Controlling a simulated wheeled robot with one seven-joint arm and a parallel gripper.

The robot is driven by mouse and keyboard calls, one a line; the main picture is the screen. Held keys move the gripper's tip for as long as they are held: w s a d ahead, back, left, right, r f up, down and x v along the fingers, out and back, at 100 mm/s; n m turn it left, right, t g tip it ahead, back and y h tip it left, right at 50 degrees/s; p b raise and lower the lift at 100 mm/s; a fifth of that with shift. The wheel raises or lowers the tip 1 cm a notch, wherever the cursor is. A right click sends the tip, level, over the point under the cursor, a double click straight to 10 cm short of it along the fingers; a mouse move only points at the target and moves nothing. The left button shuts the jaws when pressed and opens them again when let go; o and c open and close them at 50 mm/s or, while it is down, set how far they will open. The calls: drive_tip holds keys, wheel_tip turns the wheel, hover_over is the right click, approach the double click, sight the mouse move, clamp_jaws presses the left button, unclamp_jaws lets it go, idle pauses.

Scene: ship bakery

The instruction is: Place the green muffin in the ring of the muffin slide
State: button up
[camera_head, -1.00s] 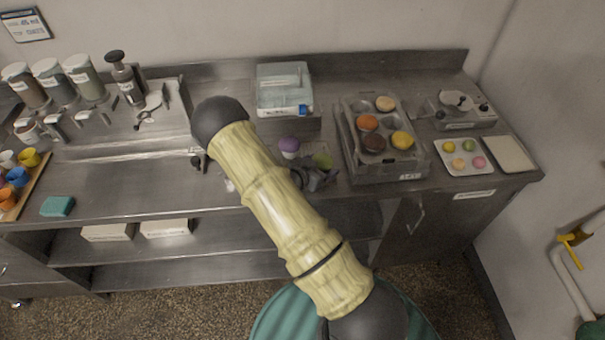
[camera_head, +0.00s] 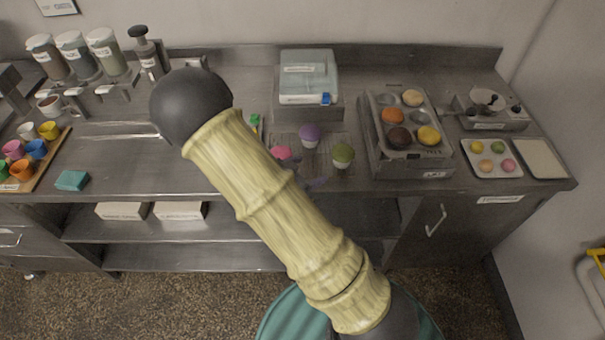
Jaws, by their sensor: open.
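The green muffin (camera_head: 342,156) stands upright on the counter, in a pale cup, left of the large muffin tin.
A metal muffin tin (camera_head: 377,160) with several coloured muffins stands on the right. Farther right are a small tray (camera_head: 493,169) of muffins, a pale flat tray (camera_head: 540,158) and a scale-like device (camera_head: 492,118). A blue-lidded box (camera_head: 309,75) stands behind. A teal sponge (camera_head: 72,180) lies left.

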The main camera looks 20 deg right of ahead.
drive_tip(key=shift+v, duration=0.9)
drive_tip(key=shift+d, duration=0.1)
